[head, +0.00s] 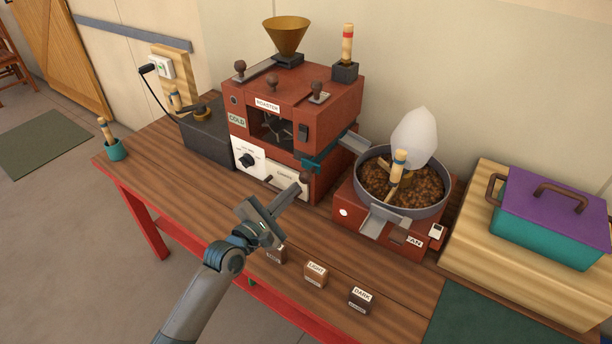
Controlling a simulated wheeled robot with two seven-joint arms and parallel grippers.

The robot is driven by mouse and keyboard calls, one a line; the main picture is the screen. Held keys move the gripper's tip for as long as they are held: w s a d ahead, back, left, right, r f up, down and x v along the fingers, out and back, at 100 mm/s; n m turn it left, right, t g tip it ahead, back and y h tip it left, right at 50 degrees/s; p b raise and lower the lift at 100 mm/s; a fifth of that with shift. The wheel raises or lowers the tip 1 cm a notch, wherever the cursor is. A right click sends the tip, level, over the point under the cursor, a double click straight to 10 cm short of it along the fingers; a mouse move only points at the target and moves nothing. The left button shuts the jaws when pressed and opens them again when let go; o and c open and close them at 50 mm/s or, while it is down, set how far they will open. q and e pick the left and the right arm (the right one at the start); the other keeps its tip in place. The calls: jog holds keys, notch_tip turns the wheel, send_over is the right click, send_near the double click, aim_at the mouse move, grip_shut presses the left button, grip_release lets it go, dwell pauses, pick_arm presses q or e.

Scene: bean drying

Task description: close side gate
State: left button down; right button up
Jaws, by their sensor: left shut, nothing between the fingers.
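The red roaster (340,105) stands at the back middle of the table. A teal plate (322,158), which looks like the side gate, is at its lower right side, beside a grey chute (353,142). I cannot tell for sure whether the gate is open. A dark round knob (306,177) shows just below it, at the roaster's front right corner. My left gripper (298,189) is shut and empty, with its tips at or very near this knob; contact is unclear. My right gripper is not in view.
A cooling pan (444,200) of brown beans with a white scoop-like piece (415,137) stands to the right. Small labelled blocks, LIGHT (316,274) and DARK (362,300), sit along the front. A teal box with a purple lid (540,205) is at far right.

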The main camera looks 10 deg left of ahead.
pick_arm(q)
jog(key=shift+w, duration=0.15)
dwell(0.5)
jog(key=shift+x, duration=1)
jog(key=shift+p+v, duration=0.75)
jog(key=shift+v, duration=0.6)
jog(key=p+v, duration=0.1)
jog(key=v, duration=0.3)
jog(key=shift+s, duration=0.25)
